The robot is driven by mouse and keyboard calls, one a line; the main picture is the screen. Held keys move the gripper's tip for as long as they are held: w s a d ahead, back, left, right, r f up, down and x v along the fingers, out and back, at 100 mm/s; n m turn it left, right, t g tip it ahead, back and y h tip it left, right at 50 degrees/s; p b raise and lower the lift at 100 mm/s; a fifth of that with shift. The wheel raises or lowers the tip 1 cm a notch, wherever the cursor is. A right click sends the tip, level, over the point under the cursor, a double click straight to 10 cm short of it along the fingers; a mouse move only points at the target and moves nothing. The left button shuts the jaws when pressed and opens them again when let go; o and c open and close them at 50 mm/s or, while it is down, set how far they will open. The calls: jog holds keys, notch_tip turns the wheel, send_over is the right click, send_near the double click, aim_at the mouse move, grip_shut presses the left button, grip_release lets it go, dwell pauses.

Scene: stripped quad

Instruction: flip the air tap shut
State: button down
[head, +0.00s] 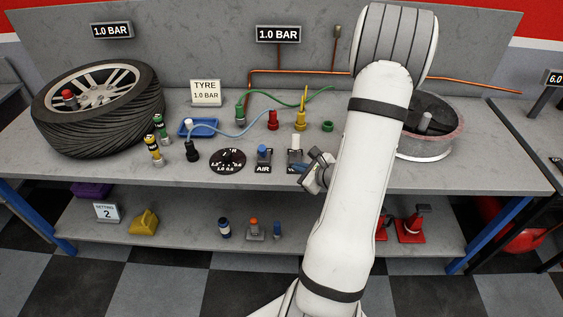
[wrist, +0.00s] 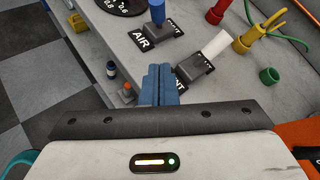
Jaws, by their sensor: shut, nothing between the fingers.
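The air tap (head: 263,153) has a blue lever on a dark base with an AIR label, on the bench top near its front edge. Its blue lever (wrist: 157,12) shows at the top of the wrist view, cut off by the frame edge, and appears to stand up. My gripper (head: 311,163) is at the bench front, to the right of the air tap and close to the vent tap. In the wrist view its blue fingers (wrist: 158,72) are together and empty, apart from the air tap's lever.
The white-levered vent tap (head: 295,152) stands right of the air tap, and in the wrist view (wrist: 213,45) it is just beyond my fingers. A black dial (head: 228,160) lies left of the air tap. Hoses, a tyre (head: 140,118) and fittings occupy the bench behind and left.

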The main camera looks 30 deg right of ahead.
jog(key=p, duration=0.2)
send_near(266, 154)
jog(key=f, duration=0.2)
jog(key=w+d+f, duration=0.1)
jog(key=shift+f, duration=0.2)
jog(key=w, duration=0.1)
jog(key=w+a+p, duration=0.1)
jog(key=w, duration=0.1)
jog(key=shift+w+a+r, duration=0.15)
jog(key=shift+a+r, duration=0.05)
jog(key=shift+w+a, duration=0.2)
jog(key=shift+w, duration=0.3)
